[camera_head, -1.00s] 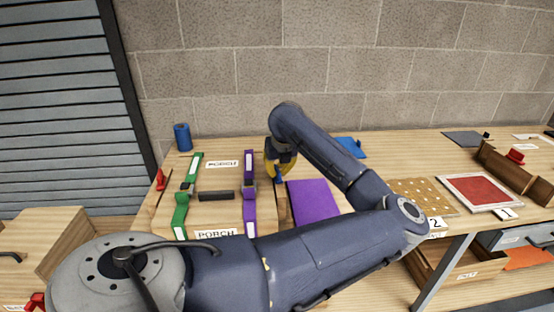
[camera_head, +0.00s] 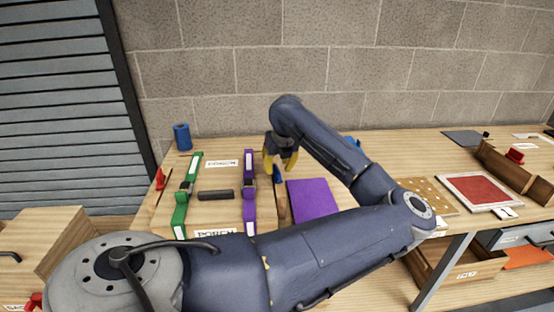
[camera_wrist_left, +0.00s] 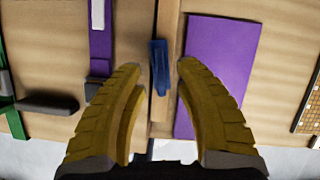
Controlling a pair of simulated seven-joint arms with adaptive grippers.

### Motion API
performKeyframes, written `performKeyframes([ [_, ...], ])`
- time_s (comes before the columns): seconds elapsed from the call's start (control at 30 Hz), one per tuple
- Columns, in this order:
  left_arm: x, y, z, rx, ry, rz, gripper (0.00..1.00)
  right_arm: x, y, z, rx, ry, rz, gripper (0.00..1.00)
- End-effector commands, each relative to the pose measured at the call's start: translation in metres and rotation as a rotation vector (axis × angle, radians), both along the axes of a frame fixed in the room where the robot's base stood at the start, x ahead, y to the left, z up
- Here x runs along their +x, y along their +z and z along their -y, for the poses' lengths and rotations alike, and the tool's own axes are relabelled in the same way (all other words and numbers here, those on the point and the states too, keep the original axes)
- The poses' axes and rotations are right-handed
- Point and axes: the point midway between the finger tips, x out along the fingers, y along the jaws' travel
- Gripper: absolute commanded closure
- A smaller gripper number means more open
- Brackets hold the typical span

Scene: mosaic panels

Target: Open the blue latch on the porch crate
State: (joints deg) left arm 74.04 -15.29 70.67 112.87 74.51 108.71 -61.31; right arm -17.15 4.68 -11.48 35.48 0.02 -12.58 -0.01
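The porch crate (camera_head: 216,174) is a wooden box with PORCH labels, a dark handle, and green and purple straps on its lid. The blue latch (camera_wrist_left: 159,66) is on the crate's right side edge; in the head view only a small blue part (camera_head: 277,174) shows below the gripper. My left gripper (camera_head: 281,168) has yellow fingers and hangs just above the latch. In the left wrist view the fingers (camera_wrist_left: 160,70) are spread apart, with the latch between them and touching neither. My right gripper is not in view.
A purple panel (camera_head: 312,200) lies right of the crate. A blue cylinder (camera_head: 182,137) stands behind its left corner. A red latch (camera_head: 160,180) is on its left side. A dotted board (camera_head: 425,194) and a red framed panel (camera_head: 482,190) lie farther right.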

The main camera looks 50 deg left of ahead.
Motion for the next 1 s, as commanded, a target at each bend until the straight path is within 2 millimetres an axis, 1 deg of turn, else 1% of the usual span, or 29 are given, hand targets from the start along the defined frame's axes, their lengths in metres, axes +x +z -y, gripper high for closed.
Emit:
performKeyframes([
  [0.03, -0.001, 0.009, 0.003, 0.0, 0.001, 0.004, 0.67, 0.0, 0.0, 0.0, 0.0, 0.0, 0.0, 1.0],
  [0.3, -0.008, 0.053, 0.02, 0.0, 0.0, 0.004, 0.67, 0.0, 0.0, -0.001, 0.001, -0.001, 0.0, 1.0],
  [0.5, -0.013, 0.076, 0.029, 0.001, 0.0, 0.001, 0.67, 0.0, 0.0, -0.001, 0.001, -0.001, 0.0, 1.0],
  [0.7, -0.015, 0.088, 0.033, 0.0, 0.0, 0.0, 0.67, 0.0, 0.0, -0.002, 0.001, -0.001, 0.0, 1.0],
  [1.0, -0.016, 0.09, 0.034, 0.0, 0.0, -0.001, 0.67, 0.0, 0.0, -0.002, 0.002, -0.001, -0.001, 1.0],
])
